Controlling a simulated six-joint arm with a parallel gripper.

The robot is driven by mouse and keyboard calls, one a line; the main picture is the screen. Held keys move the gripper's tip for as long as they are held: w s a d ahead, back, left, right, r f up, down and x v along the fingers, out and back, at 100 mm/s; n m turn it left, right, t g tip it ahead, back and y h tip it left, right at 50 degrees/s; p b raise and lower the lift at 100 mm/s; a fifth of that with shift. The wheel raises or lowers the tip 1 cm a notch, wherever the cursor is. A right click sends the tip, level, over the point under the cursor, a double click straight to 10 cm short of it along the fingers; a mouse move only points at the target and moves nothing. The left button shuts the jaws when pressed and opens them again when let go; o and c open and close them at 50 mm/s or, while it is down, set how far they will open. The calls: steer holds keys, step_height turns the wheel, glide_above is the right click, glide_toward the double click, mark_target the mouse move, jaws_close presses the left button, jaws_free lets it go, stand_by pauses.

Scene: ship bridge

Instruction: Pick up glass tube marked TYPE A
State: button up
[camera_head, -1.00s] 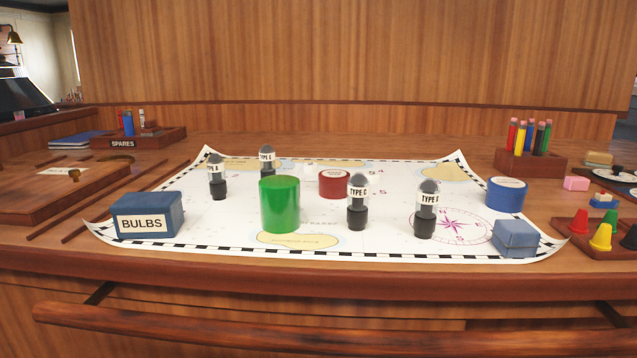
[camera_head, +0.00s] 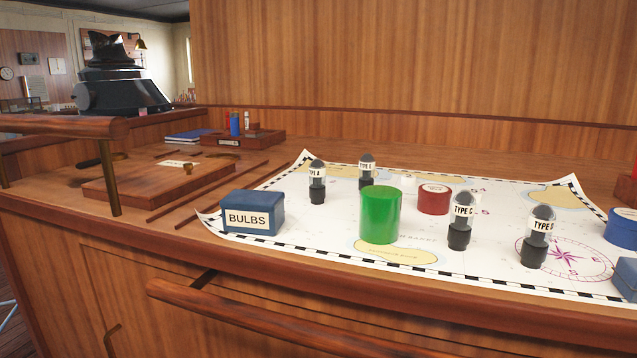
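Several glass tubes with black bases and white labels stand upright on a chart (camera_head: 300,222). The back left tube (camera_head: 317,182) has a label partly turned away, perhaps ending in B. Another tube (camera_head: 367,172) stands behind the green cylinder, its base partly hidden; its last letter is too small to tell. The tube marked TYPE C (camera_head: 461,221) and a tube whose label looks like TYPE D (camera_head: 538,237) stand at the right. I cannot make out a clear TYPE A label. My gripper is not in view.
The green cylinder (camera_head: 380,214) stands mid-chart, with a red round tin (camera_head: 434,199) behind it. A blue BULBS box (camera_head: 252,212) sits at the chart's left edge. A blue round tin (camera_head: 622,228) is at the right. A wooden rail (camera_head: 290,320) runs along the front.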

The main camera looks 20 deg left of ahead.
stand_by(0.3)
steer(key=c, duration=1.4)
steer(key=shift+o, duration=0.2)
